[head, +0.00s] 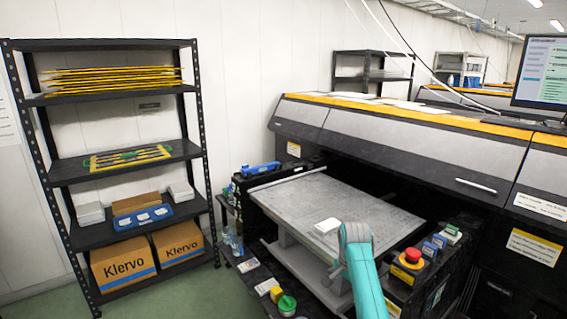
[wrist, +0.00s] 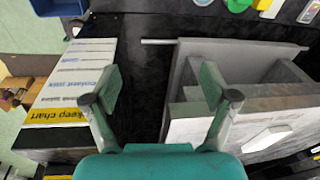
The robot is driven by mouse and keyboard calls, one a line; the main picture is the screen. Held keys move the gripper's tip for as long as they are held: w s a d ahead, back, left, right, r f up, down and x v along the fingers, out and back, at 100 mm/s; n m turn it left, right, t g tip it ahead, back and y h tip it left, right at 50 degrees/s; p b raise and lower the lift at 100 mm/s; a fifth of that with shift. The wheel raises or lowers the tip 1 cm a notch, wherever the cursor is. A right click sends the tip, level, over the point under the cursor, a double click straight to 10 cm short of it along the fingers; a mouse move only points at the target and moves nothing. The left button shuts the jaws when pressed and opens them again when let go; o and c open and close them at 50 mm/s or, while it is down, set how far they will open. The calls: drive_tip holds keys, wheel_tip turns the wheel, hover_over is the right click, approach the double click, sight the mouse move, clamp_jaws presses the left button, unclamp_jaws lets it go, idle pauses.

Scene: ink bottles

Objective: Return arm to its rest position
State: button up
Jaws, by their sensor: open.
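My gripper (wrist: 160,86) is open in the wrist view, with its two grey-green fingers spread apart and nothing between them. In the head view my teal arm (head: 362,275) rises from the bottom edge in front of the grey printer bed (head: 325,194); my fingers cannot be made out there. In the wrist view a grey slab-like structure (wrist: 258,104) lies beyond the right finger, and a white and yellow printed chart (wrist: 74,82) lies beyond the left finger.
The large printer (head: 400,135) fills the right side, with a red button (head: 412,255) and small blue and green items (head: 440,241) on its ledge. A green knob (head: 287,303) is at the front. A black shelf rack (head: 125,92) stands left.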

drive_tip(key=s+f+n+t, duration=0.1)
drive_tip(key=s+f+t, duration=0.1)
drive_tip(key=s+f, duration=0.6)
drive_tip(key=s+f+n+t, duration=0.1)
drive_tip(key=s+f, duration=0.4)
drive_tip(key=f, duration=0.8)
drive_tip(key=s+f+n+t, duration=0.1)
drive_tip(key=s+f+t, duration=0.15)
drive_tip(key=s, duration=0.65)
drive_tip(key=s+f+n+t, duration=0.15)
drive_tip(key=s+f, duration=0.25)
drive_tip(key=s, duration=0.6)
drive_tip(key=s+r+n+t, duration=0.1)
drive_tip(key=s+r, duration=0.3)
drive_tip(key=s, duration=0.5)
drive_tip(key=s+r+n+t, duration=0.15)
drive_tip(key=s+r, duration=0.25)
drive_tip(key=s, duration=0.6)
drive_tip(key=s+r+n+t, duration=0.1)
drive_tip(key=s+r, duration=0.6)
drive_tip(key=r, duration=0.3)
drive_tip(key=s+r+n+t, duration=0.1)
drive_tip(key=s+r+t, duration=0.1)
drive_tip(key=s+r, duration=0.5)
wheel_tip(320, 180, up, 4)
drive_tip(key=shift+s+r+n, duration=0.2)
drive_tip(key=shift+r+n, duration=0.05)
drive_tip(key=shift+n, duration=0.05)
